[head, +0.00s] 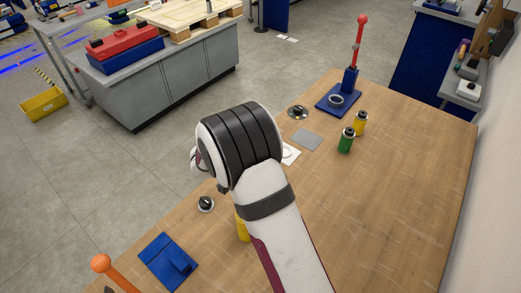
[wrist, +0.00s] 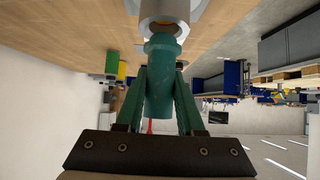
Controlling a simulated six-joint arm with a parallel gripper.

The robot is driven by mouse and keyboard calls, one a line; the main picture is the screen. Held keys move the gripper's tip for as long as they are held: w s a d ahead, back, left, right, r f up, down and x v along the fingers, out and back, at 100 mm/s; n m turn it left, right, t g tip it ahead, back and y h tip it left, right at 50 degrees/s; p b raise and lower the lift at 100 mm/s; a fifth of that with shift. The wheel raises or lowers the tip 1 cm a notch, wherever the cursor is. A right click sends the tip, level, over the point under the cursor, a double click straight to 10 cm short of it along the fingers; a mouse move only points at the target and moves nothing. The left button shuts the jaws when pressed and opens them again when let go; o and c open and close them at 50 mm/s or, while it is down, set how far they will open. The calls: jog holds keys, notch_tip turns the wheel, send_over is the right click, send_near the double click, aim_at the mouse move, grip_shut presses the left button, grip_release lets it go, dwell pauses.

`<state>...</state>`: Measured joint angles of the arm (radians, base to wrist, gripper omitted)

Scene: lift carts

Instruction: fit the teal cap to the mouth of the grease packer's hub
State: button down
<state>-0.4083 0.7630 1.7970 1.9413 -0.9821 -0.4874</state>
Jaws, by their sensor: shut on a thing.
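In the wrist view, my gripper (wrist: 160,72) is shut on the teal cap (wrist: 160,92), a stubby cylinder with a wider rim at its far end. The two fingers press it from both sides. Just beyond the rim is a pale grey round part with an open mouth (wrist: 165,10), which looks like the hub. The cap's rim overlaps the near edge of this mouth in the picture; I cannot tell whether they touch or are lined up. In the head view, my wrist and arm hide the fingers, the cap and the hub.
A blue stand (head: 325,108) with a red-knobbed lever stands at the table's far side. Green (head: 346,141) and yellow (head: 361,122) cans stand near it. The table's right side is clear.

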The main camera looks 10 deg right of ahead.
jog(key=shift+f, duration=1.05)
jog(key=shift+c, duration=2.2)
grip_release()
jog(key=v, duration=1.5)
jog(key=shift+s+a+r, duration=0.15)
jog(key=shift+s+a, duration=0.05)
jog(key=shift+s, duration=0.1)
